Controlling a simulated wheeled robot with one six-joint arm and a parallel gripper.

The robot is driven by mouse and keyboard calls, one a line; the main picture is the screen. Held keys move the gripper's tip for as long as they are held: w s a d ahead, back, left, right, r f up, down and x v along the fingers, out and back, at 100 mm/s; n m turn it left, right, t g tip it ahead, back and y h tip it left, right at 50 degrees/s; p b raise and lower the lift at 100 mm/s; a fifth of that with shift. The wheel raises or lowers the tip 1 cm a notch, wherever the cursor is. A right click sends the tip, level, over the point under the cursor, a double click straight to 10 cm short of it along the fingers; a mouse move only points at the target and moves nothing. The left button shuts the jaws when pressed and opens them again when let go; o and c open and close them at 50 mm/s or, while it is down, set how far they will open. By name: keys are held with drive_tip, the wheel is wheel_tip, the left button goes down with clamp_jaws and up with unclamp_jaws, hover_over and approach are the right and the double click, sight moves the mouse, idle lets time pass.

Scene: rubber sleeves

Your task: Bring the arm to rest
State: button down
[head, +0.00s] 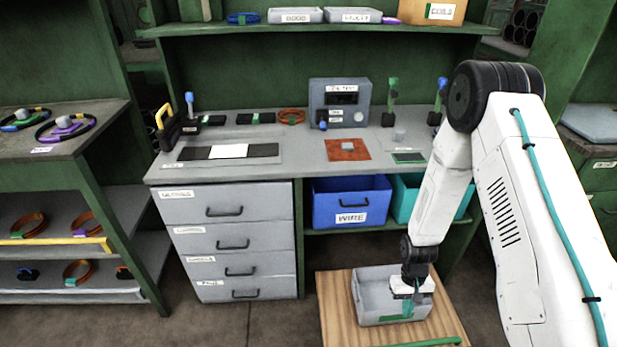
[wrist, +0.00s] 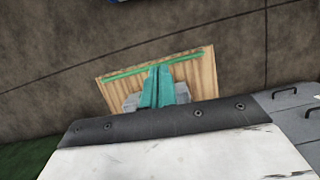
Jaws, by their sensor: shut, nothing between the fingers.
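My gripper (head: 417,290) points down over the grey bin (head: 366,295) at the lower right of the head view. Its fingertips are small there, and I cannot tell whether they reach below the bin's rim. In the wrist view my gripper (wrist: 158,84) shows as teal fingers, close together with nothing seen between them. Parts of the grey bin (wrist: 130,103) show beside the fingers, and the rest is hidden behind my wrist. My white arm comes down from the right of the head view and is bent at the elbow.
The bin stands on a wooden top (head: 334,312) with a green strip (head: 430,342) along its front. Behind is a workbench (head: 300,150) with a grey box device (head: 340,103), drawers (head: 228,240), a blue bin (head: 350,200) and a teal bin (head: 403,200). Floor at the lower left is clear.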

drive_tip(key=s+r, duration=0.3)
drive_tip(key=r, duration=1.2)
drive_tip(key=s+r, duration=0.2)
drive_tip(key=r, duration=1.3)
drive_tip(key=s+a+r+t, duration=0.1)
drive_tip(key=s+r+t, duration=0.1)
drive_tip(key=s+r, duration=0.5)
drive_tip(key=s+a+r+t, duration=0.1)
drive_tip(key=s+r+t, duration=0.1)
drive_tip(key=s+r, duration=0.6)
wheel_tip(320, 180, up, 6)
drive_tip(key=shift+f+t, duration=0.1)
drive_tip(key=shift+t, duration=0.3)
